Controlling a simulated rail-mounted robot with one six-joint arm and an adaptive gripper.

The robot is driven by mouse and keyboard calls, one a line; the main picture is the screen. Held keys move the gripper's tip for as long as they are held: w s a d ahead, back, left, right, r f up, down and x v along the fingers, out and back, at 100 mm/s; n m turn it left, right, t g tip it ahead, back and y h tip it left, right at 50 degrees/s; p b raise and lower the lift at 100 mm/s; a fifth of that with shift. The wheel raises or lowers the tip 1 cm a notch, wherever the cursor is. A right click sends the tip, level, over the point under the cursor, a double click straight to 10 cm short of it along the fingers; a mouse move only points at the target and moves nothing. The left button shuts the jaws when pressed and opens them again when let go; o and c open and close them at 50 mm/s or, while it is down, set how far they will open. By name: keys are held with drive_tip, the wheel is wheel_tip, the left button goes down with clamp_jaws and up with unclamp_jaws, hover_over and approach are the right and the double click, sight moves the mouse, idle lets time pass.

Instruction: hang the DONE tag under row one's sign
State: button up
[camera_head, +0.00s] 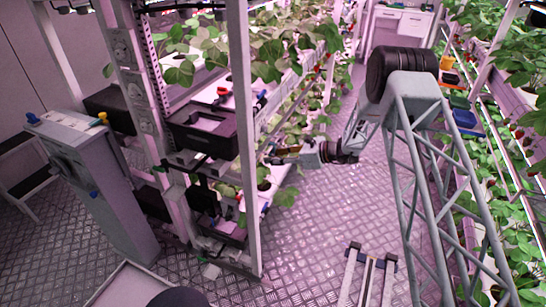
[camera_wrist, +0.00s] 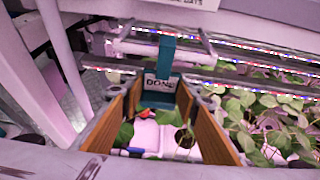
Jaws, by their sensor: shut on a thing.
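In the wrist view the DONE tag (camera_wrist: 159,84) is a teal piece with a white label reading DONE and a teal strip rising above it. My gripper (camera_wrist: 160,92) is shut on it, with a brown finger pad on each side. A pale plate with partly cut-off lettering (camera_wrist: 178,3) shows at the top edge, above the tag; I cannot tell whether it is row one's sign. In the head view my gripper (camera_head: 279,157) is beside the left plant rack, and the tag cannot be made out there.
A pale rail (camera_wrist: 160,50) and lit strips cross behind the tag, with leafy plants (camera_wrist: 265,120) to the right. In the head view the left rack's post (camera_head: 243,130) stands left of my gripper. Another plant rack (camera_head: 490,130) lines the right.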

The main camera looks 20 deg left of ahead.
idle(0.3)
drive_tip(key=o, duration=0.9)
drive_tip(key=shift+d, duration=0.15)
drive_tip(key=v, duration=1.1)
drive_tip(key=shift+d+r, duration=0.15)
drive_tip(key=shift+d, duration=0.2)
drive_tip(key=shift+r, duration=0.1)
